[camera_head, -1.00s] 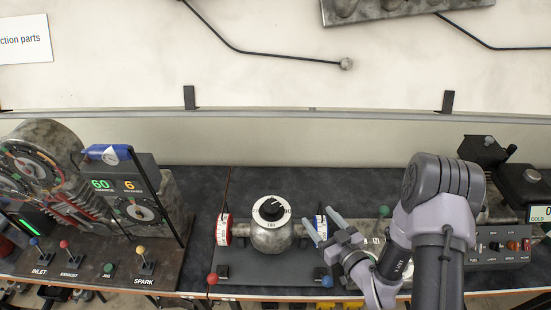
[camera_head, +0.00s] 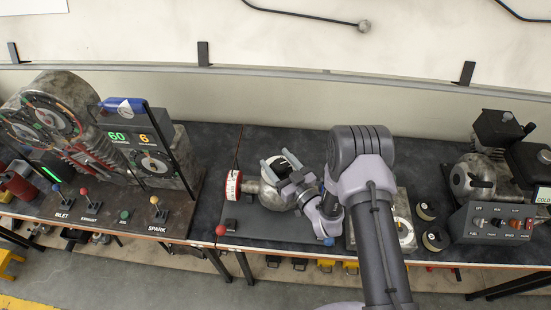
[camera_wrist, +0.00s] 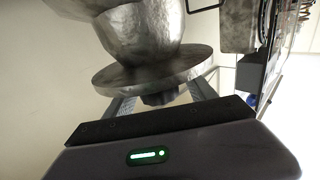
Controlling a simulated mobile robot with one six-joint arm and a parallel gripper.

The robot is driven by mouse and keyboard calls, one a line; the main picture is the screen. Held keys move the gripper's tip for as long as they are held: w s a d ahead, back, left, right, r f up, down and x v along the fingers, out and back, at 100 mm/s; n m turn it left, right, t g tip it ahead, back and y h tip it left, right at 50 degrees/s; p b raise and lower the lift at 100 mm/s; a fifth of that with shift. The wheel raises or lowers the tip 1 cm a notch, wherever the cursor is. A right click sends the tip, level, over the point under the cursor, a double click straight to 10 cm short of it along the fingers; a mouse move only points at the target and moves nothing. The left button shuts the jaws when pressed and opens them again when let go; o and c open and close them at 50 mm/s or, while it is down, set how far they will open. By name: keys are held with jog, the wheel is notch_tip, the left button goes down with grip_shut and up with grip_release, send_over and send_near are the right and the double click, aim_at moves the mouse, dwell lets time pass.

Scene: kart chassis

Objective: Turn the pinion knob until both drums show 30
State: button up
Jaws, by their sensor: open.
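The rounded metal differential housing (camera_head: 272,197) stands on a dark plate on the bench, with the pinion dial and its dark knob on top. My gripper (camera_head: 278,163) is over the dial with its jaws apart. In the wrist view the dark knob (camera_wrist: 163,98) lies between the two open fingers below the round metal flange (camera_wrist: 140,74); I cannot tell whether they touch it. The red-rimmed drum (camera_head: 234,185) is on the housing's left, its number too small to read. The blue-rimmed drum is hidden behind my gripper and arm.
A red-ball lever (camera_head: 221,230) and a blue ball (camera_head: 328,241) stand at the plate's front edge. An engine display panel (camera_head: 135,140) is at left, a switch box (camera_head: 490,222) at right. Bare bench lies behind the housing.

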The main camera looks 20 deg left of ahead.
jog(key=shift+w+a, duration=0.4)
jog(key=shift+a, duration=0.05)
jog(key=shift+c, duration=0.5)
jog(key=c, duration=1.3)
jog(key=shift+f+m+t+h+b, duration=0.1)
jog(key=shift+m+t+h+b, duration=0.2)
jog(key=shift+t+b, duration=0.1)
